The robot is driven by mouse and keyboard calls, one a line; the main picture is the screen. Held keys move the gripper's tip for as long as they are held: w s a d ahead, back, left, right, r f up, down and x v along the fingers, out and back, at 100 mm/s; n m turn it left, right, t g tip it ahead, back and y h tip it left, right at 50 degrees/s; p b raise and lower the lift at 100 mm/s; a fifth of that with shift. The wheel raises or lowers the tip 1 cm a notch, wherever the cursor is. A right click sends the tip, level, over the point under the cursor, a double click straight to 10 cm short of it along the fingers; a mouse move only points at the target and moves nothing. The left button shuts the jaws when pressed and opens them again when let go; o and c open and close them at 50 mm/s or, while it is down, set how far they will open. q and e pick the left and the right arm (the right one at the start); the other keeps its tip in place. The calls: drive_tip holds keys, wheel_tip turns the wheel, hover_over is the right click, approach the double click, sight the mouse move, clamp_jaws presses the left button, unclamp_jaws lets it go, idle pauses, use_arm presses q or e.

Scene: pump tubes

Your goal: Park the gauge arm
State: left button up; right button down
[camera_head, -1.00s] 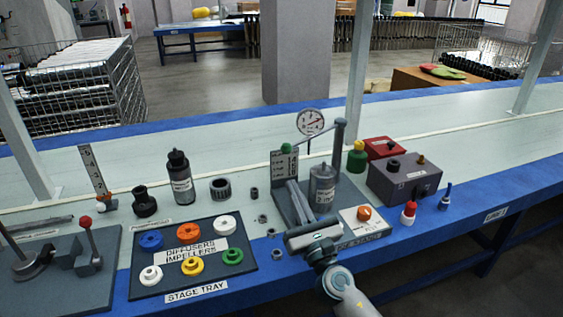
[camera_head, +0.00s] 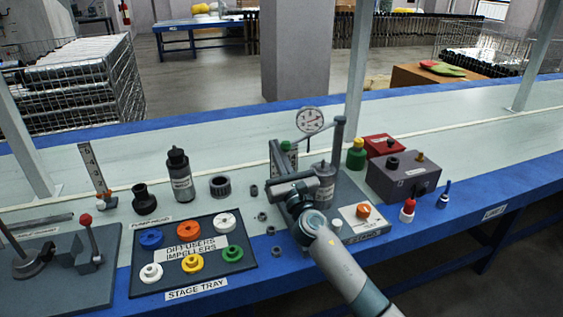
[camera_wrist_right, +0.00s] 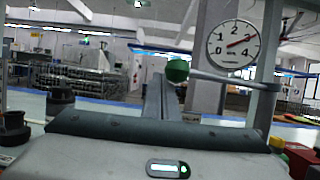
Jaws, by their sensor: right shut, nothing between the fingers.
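The knob also shows in the right wrist view (camera_wrist_right: 177,70), close to the fingertips. My right gripper (camera_head: 276,154) is shut and empty, just below the knob; I cannot tell whether it touches. My left gripper is out of view.
A grey cylinder (camera_head: 324,186) stands on the fixture beside my right gripper. A grey box (camera_head: 402,178) and a red box (camera_head: 382,146) stand to the right. The stage tray (camera_head: 215,268) with coloured rings lies to the left. The bench behind the gauge is clear.

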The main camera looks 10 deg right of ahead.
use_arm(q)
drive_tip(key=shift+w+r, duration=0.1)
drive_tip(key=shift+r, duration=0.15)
use_arm(e)
drive_tip(key=shift+w+a+r, duration=0.1)
drive_tip(key=shift+w+r, duration=0.05)
drive_tip(key=shift+w, duration=0.25)
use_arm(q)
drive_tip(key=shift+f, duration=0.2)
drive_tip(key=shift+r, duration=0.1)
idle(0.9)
use_arm(e)
drive_tip(key=shift+s, duration=0.1)
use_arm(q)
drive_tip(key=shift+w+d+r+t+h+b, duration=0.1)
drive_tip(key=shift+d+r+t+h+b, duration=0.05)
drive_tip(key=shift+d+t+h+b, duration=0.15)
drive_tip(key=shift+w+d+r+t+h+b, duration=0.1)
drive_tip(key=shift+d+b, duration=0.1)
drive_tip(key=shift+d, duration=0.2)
use_arm(e)
drive_tip(key=v, duration=1.7)
drive_tip(key=shift+s, duration=0.1)
